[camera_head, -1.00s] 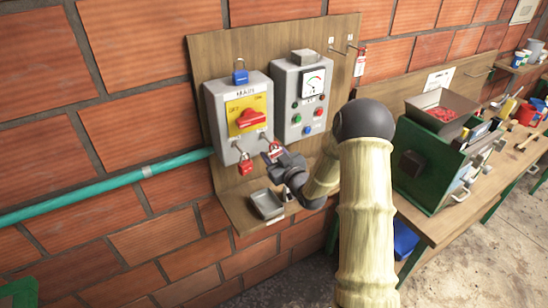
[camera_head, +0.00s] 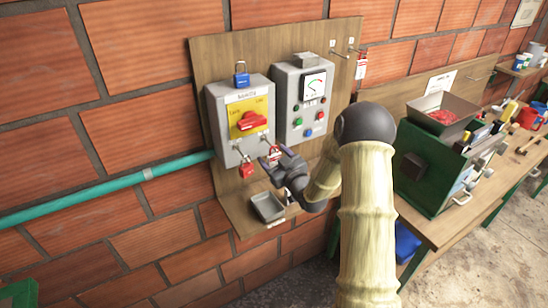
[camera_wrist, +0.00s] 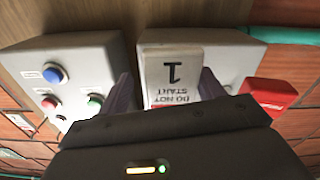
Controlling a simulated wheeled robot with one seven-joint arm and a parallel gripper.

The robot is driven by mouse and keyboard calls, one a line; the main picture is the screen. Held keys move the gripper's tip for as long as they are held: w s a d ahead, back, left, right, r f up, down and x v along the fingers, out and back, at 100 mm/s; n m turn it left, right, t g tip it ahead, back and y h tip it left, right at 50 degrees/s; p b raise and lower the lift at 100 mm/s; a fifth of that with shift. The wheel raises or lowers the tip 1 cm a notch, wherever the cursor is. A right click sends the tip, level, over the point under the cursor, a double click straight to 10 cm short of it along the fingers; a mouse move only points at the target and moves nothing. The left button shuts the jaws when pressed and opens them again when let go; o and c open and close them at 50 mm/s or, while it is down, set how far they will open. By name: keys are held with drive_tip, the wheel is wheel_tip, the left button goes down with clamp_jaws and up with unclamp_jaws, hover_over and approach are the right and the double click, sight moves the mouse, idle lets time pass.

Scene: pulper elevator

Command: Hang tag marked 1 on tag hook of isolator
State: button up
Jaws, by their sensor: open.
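The isolator (camera_head: 224,115) is a grey box with a yellow plate and a red handle, on the wooden board. The tag marked 1 (camera_wrist: 172,68) is white with a red band; it appears upside down in the wrist view, in front of the grey box. In the head view the tag (camera_head: 275,152) hangs at the box's lower right, just below a small hook (camera_head: 264,139). The exact contact of tag and hook is too small to tell. My gripper (camera_head: 273,159) is open, its fingers on either side of the tag with gaps visible in the wrist view.
A red padlock (camera_head: 247,170) hangs left of the tag, close to my gripper. A blue padlock (camera_head: 241,78) sits on top of the isolator. A grey meter box (camera_head: 290,110) is at right, a small tray (camera_head: 267,207) below. Another tag (camera_head: 361,68) hangs at the board's right.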

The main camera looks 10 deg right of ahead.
drive_tip(key=shift+s, duration=0.1)
drive_tip(key=b+v, duration=1.1)
drive_tip(key=v, duration=0.6)
drive_tip(key=shift+s, duration=0.1)
wheel_tip(320, 180, down, 8)
drive_tip(key=s+m+g+h, duration=0.3)
drive_tip(key=g+h, duration=0.2)
drive_tip(key=g, duration=0.2)
drive_tip(key=s+a+f+m+g, duration=0.1)
drive_tip(key=s+a+g, duration=0.2)
drive_tip(key=s, duration=0.3)
drive_tip(key=s+a+f+m+g, duration=0.2)
drive_tip(key=s+a+g, duration=0.1)
drive_tip(key=s, duration=0.3)
drive_tip(key=shift+s+g+h, duration=0.3)
drive_tip(key=shift+s+g, duration=0.1)
drive_tip(key=shift+g, duration=0.4)
